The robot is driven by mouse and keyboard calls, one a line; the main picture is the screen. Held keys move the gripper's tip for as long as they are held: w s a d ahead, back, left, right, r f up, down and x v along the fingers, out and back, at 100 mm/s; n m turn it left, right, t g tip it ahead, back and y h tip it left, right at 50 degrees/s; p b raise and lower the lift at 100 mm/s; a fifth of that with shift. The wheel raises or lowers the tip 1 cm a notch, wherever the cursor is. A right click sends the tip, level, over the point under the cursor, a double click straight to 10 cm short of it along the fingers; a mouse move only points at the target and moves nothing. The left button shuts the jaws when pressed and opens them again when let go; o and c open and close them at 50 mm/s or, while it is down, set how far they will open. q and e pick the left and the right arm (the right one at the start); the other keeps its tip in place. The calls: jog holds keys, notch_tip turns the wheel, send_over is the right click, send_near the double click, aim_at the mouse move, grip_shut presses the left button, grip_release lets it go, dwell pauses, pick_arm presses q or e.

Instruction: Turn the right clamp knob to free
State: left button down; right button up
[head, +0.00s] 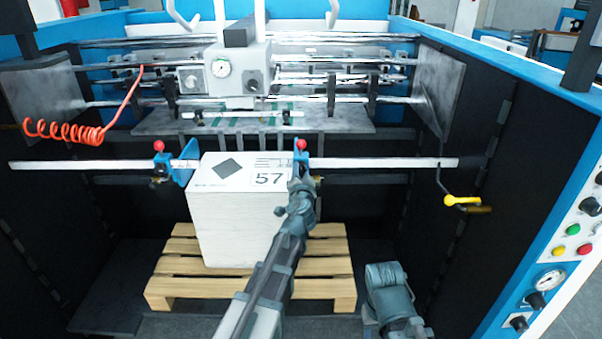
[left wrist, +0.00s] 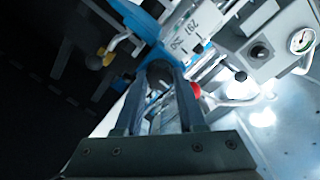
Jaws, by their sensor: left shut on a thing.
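The right clamp (head: 301,164) is a blue block on the steel crossbar, right of the stack's top edge, with a red ball (head: 300,145) on top. My left gripper (head: 303,187) reaches up to its front and hides its lower part. In the left wrist view the left gripper (left wrist: 161,78) is shut on a dark round knob (left wrist: 158,70) at the blue clamp body. The red ball (left wrist: 195,90) shows beside the right-hand finger there. The knob itself is hidden in the head view, and its turn angle cannot be told.
A white stack marked 57 (head: 232,225) stands on a wooden pallet (head: 178,262), close to my left arm. The left clamp (head: 183,164) sits on the same crossbar (head: 400,163). A yellow crank handle (head: 450,200) is at right; a red coiled hose (head: 62,130) hangs at left.

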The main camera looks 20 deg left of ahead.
pick_arm(q)
jog(key=shift+s, duration=0.1)
jog(key=c, duration=0.5)
grip_release()
